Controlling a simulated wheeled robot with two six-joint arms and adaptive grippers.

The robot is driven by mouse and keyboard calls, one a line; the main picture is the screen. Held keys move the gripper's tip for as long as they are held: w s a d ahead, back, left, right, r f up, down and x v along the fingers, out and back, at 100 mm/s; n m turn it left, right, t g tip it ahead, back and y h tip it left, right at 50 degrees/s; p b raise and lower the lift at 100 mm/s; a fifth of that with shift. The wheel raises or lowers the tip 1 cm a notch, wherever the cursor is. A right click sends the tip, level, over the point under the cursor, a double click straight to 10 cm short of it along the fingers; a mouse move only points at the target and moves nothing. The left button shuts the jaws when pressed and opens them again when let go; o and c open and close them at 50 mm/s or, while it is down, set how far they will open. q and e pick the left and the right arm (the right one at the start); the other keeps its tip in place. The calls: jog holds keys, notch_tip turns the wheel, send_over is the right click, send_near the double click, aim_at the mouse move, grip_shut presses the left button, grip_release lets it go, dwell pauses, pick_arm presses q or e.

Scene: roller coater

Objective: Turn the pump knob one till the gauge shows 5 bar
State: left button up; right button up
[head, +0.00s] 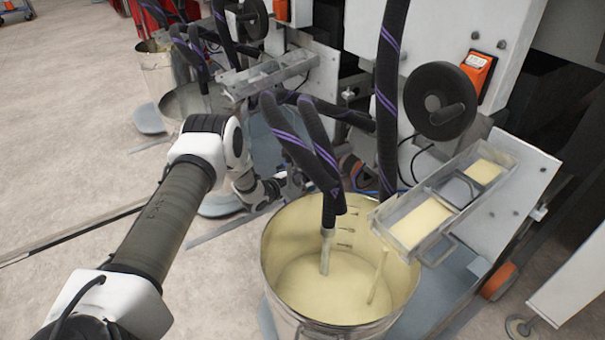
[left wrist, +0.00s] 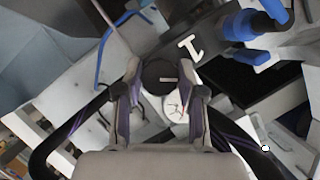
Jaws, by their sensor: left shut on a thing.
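My left arm reaches in from the left in the head view, and its gripper (head: 290,184) is beside the machine, behind the bucket and partly hidden by the black hoses. In the left wrist view the gripper (left wrist: 161,76) is shut on a dark round knob (left wrist: 160,74), with one finger on each side of it. A pale line shows on the knob's face. A small round gauge (left wrist: 174,107) with a white face and a reddish needle sits just below the knob, between the fingers. Its reading is too small to tell. My right gripper is not in view.
A metal bucket of cream-coloured liquid (head: 276,245) stands in front of the gripper. Black hoses with purple stripes (head: 303,150) hang close to it. A tray (head: 411,246) and a black handwheel (head: 428,84) are at the right. Blue fittings (left wrist: 249,24) show at upper right in the left wrist view.

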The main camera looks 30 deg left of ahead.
pick_arm(q)
jog(key=shift+r+m+t+y+p, duration=0.1)
jog(key=shift+m+t+y+p, duration=0.35)
jog(key=shift+m+p, duration=0.4)
jog(key=shift+d+m+t+y+p, duration=0.1)
jog(key=shift+m+t+y+p, duration=0.3)
jog(key=shift+m, duration=0.85)
jog(key=m, duration=0.1)
jog(key=m+t, duration=0.2)
jog(key=m, duration=0.1)
jog(key=shift+f+y, duration=0.25)
jog(key=o, duration=1.1)
jog(key=shift+o, duration=0.2)
